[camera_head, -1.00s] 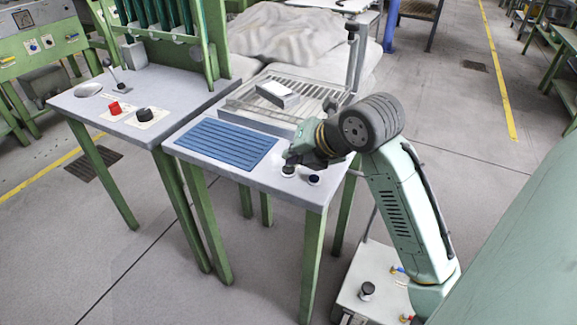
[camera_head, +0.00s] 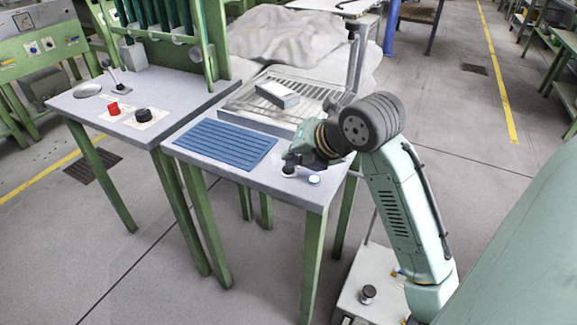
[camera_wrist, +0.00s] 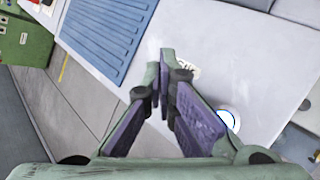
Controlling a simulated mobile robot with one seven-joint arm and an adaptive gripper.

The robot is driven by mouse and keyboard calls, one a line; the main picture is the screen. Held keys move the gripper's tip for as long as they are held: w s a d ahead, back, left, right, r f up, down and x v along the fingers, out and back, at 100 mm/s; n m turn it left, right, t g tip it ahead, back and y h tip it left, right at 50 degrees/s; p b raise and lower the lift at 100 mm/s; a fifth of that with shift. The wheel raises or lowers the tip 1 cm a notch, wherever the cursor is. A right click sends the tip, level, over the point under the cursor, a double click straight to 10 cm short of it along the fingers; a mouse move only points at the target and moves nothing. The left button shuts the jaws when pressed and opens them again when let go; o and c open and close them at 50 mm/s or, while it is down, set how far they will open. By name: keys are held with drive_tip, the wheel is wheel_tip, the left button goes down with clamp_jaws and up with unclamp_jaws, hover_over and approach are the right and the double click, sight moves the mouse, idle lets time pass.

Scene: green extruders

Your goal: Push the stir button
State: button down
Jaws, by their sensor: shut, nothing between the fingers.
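Two round controls sit at the front right corner of the grey table. One is a dark knob (camera_head: 289,170). The other is a button (camera_head: 314,180) with a bright white face and blue ring; it also shows in the wrist view (camera_wrist: 228,118), right of the fingers. A small white label (camera_wrist: 188,71) with dark letters is partly covered by the fingers and cannot be read fully, so I cannot tell which control is stir. My gripper (camera_head: 290,158) is shut and empty, beside the dark knob; the wrist view shows its fingertips (camera_wrist: 163,62) together. Contact cannot be told.
A blue ribbed mat (camera_head: 226,147) lies left of my gripper on the grey table (camera_head: 280,183). A metal tray with a white block (camera_head: 277,95) is behind. A side table holds a red button (camera_head: 114,109) and a black knob (camera_head: 143,115).

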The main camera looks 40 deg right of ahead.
drive_tip(key=shift+r, duration=0.2)
drive_tip(key=shift+r+p, duration=1.6)
drive_tip(key=shift+r, duration=1.4)
drive_tip(key=shift+s+d, duration=0.1)
